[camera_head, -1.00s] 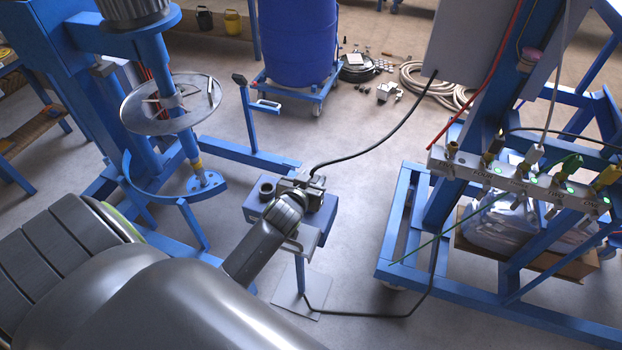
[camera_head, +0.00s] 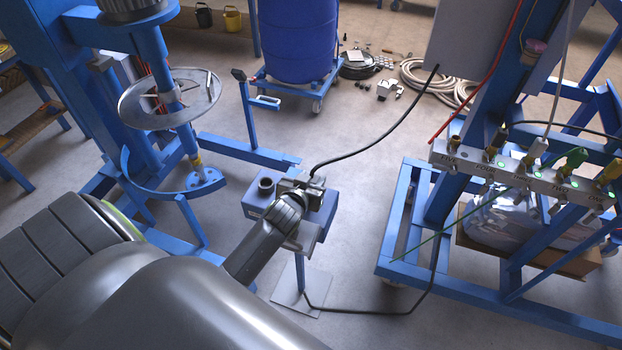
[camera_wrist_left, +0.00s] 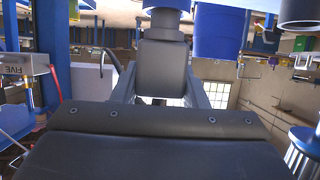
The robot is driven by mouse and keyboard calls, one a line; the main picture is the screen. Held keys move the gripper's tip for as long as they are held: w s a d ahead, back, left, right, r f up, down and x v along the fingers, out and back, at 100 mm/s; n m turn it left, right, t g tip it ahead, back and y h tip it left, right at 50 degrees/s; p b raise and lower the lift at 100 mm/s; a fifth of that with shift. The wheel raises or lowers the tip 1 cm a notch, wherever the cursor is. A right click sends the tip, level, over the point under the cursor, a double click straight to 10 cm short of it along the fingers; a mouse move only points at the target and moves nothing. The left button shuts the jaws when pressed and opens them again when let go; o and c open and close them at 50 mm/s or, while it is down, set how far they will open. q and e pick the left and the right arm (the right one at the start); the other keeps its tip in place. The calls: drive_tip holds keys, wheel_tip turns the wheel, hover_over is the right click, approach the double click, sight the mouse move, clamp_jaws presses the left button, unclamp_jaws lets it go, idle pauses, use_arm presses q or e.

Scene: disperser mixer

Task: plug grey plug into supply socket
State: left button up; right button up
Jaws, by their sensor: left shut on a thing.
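My left gripper (camera_head: 301,189) is shut on the grey plug (camera_wrist_left: 163,68), whose dark body sits between the two fingers in the left wrist view. A black cable (camera_head: 378,147) runs from the gripper up toward a grey cabinet. The gripper is over the right part of a small blue box (camera_head: 254,207) on a stand. A dark round socket-like opening (camera_head: 265,184) stands on top of this box, just left of the gripper. I cannot tell whether it is the supply socket. The plug's front end is hidden. My right gripper is not in view.
A mixer with a round disc (camera_head: 141,104) stands at the left. A blue frame (camera_head: 392,236) carries a strip (camera_head: 542,186) of coloured fittings at the right. A grey cabinet (camera_head: 470,45) hangs above it. A blue drum (camera_head: 297,40) stands behind; open floor lies between.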

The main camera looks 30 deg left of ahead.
use_arm(q)
drive_tip(key=shift+s+f+b, duration=0.1)
drive_tip(key=shift+f+b, duration=0.45)
drive_tip(key=shift+f, duration=0.3)
drive_tip(key=o, duration=1.2)
drive_tip(key=shift+c, duration=0.2)
drive_tip(key=shift+r, duration=0.1)
